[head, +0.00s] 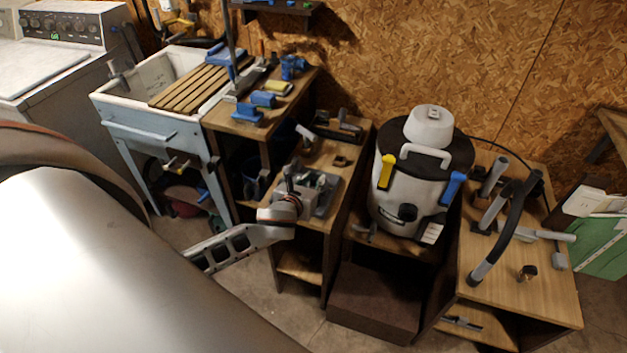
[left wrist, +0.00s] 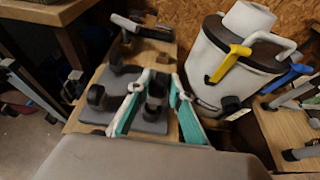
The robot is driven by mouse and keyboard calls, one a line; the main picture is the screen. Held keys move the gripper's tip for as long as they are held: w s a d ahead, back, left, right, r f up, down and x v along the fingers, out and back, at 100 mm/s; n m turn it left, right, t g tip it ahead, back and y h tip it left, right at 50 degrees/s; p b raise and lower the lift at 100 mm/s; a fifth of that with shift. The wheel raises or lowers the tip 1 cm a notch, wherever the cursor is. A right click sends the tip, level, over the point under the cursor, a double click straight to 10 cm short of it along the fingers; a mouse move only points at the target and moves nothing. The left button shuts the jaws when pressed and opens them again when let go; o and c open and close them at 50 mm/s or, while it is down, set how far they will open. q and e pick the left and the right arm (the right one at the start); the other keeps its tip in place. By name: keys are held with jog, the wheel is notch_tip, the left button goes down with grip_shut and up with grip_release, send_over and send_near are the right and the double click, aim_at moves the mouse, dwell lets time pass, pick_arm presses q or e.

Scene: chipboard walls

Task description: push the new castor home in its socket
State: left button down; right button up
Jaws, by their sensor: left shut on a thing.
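A grey castor base (head: 326,200) lies on the middle bench, with black wheels standing on it. It also shows in the left wrist view (left wrist: 152,127), with one black wheel (left wrist: 97,96) at its left. My left gripper (head: 297,183) reaches over the base from the left. In the left wrist view its teal-lined fingers (left wrist: 156,92) are on both sides of a dark castor (left wrist: 156,82), shut on it. The castor is upright at the base. The fingers and the steep view hide its stem and socket, so I cannot tell how deep it sits. My right gripper is out of view.
A grey and black vacuum drum (head: 408,190) stands right of the base. A dark floor tool (head: 335,130) lies behind it. The right bench (head: 500,290) bears tubes, a hose and a small dark piece (head: 528,272). A sink (head: 150,85) stands at left.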

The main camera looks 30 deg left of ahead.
aim_at(313, 187)
pick_arm(q)
jog(key=shift+f, duration=0.2)
jog(key=shift+f, duration=0.3)
jog(key=shift+f+b, duration=0.3)
jog(key=shift+f, duration=0.05)
jog(key=shift+p, duration=0.35)
jog(key=shift+f+b, duration=0.4)
jog(key=shift+f, duration=0.2)
dwell(0.5)
jog(key=shift+f+b, duration=0.3)
jog(key=shift+f, duration=0.15)
jog(key=c, duration=1.7)
grip_release()
